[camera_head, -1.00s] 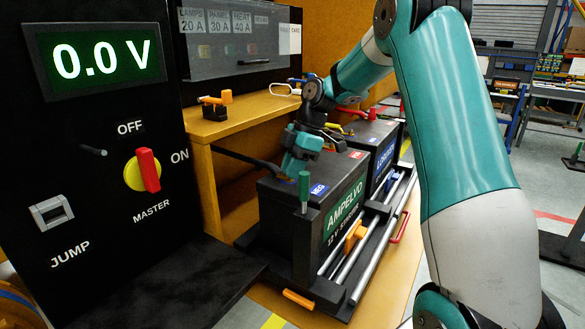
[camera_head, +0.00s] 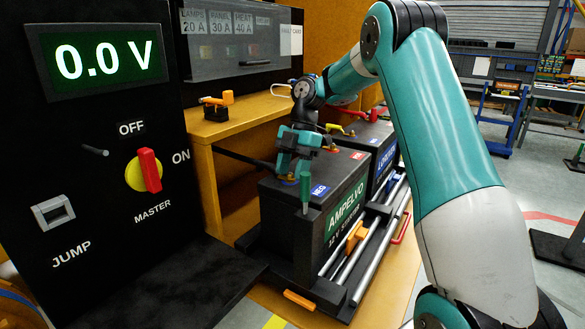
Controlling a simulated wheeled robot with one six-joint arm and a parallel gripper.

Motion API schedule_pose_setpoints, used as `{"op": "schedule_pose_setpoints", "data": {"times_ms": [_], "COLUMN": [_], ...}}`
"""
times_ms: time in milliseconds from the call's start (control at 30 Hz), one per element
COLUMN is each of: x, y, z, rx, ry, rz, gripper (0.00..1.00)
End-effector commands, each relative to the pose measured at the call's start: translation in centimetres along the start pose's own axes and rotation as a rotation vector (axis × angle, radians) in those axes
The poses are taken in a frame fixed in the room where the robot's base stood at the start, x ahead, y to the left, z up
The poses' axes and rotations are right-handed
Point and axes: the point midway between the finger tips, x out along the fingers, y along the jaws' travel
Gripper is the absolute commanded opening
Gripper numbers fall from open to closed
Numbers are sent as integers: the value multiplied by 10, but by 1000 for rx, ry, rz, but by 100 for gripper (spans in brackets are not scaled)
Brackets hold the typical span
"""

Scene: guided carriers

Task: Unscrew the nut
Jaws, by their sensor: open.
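A black battery labelled AMPELVO (camera_head: 325,235) sits on a rail carrier. A blue NEG label (camera_head: 319,190) is on its top, and a green-handled post (camera_head: 305,192) stands at its near edge. My gripper (camera_head: 290,174) is open, pointing down over the near left part of the battery top, by the end of a black cable (camera_head: 240,158). Its fingers and the cable end hide most of the terminal there. I cannot make out the nut clearly, nor whether the fingers touch anything.
A second battery with a blue label (camera_head: 383,155) stands behind. The black panel at left carries a 0.0 V display (camera_head: 105,60) and a red-yellow master switch (camera_head: 148,172). A yellow shelf (camera_head: 240,118) borders the battery. Metal rails (camera_head: 372,240) run along its right.

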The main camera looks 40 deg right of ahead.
Motion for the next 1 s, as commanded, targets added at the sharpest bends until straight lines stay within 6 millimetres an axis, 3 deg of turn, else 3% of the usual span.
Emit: {"op": "schedule_pose_setpoints", "data": {"times_ms": [167, 600, 1000], "x": [-10, -103, -159], "y": [1, 0, 0], "z": [0, -3, -3], "rx": [1, 1, 0], "ry": [-1, -1, 0], "rz": [5, 2, 0], "gripper": [47, 47, 47]}}
